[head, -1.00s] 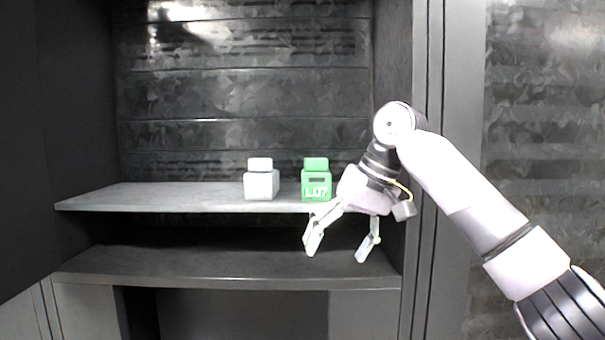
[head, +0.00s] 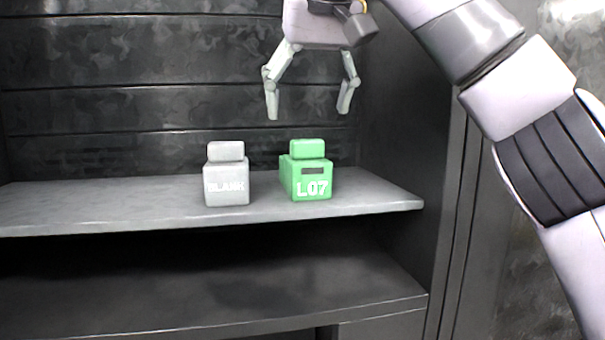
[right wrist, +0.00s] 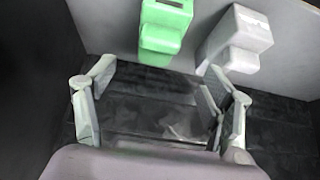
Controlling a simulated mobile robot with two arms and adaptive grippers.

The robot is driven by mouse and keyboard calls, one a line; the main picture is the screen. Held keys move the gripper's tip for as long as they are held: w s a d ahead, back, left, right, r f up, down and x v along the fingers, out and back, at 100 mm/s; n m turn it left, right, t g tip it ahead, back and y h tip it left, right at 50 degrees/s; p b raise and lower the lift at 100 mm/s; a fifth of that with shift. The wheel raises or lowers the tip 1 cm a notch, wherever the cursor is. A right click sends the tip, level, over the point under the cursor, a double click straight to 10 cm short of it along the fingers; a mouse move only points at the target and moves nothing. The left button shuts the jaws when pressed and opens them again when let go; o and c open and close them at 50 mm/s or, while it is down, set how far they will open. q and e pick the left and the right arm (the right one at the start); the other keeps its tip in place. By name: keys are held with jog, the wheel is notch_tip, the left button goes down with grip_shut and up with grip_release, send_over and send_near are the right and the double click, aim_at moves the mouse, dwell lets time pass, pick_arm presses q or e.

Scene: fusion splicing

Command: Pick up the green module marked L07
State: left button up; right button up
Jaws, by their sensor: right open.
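The green module marked L07 (head: 310,178) stands upright on the upper shelf in the head view, its label facing me. My right gripper (head: 309,112) is open and empty, pointing down above the green module and apart from it. In the right wrist view the green module (right wrist: 163,27) shows at the top, beyond the open fingers of the right gripper (right wrist: 155,115). My left gripper is not in view.
A grey module marked BLANK (head: 227,180) stands on the same shelf (head: 120,204), left of the green one with a small gap. A lower shelf (head: 200,293) is empty. A dark side wall (head: 405,130) rises at the right.

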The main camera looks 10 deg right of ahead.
aim_at(302, 159)
jog(key=x, duration=0.4)
jog(key=shift+w+r, duration=0.1)
jog(key=shift+w, duration=0.15)
jog(key=shift+p+x, duration=0.35)
jog(key=shift+x, duration=0.65)
jog(key=shift+w+a, duration=0.1)
jog(key=shift+f, duration=0.45)
jog(key=x, duration=0.1)
jog(key=p+x, duration=0.2)
jog(key=x, duration=0.1)
jog(key=shift+w+d, duration=0.1)
jog(key=shift+d, duration=0.2)
jog(key=shift+w+f, duration=0.15)
jog(key=shift+f, duration=0.15)
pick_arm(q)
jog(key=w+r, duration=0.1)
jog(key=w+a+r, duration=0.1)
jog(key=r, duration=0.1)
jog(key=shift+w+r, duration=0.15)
pick_arm(e)
jog(key=shift+a, duration=0.1)
jog(key=shift+c, duration=0.4)
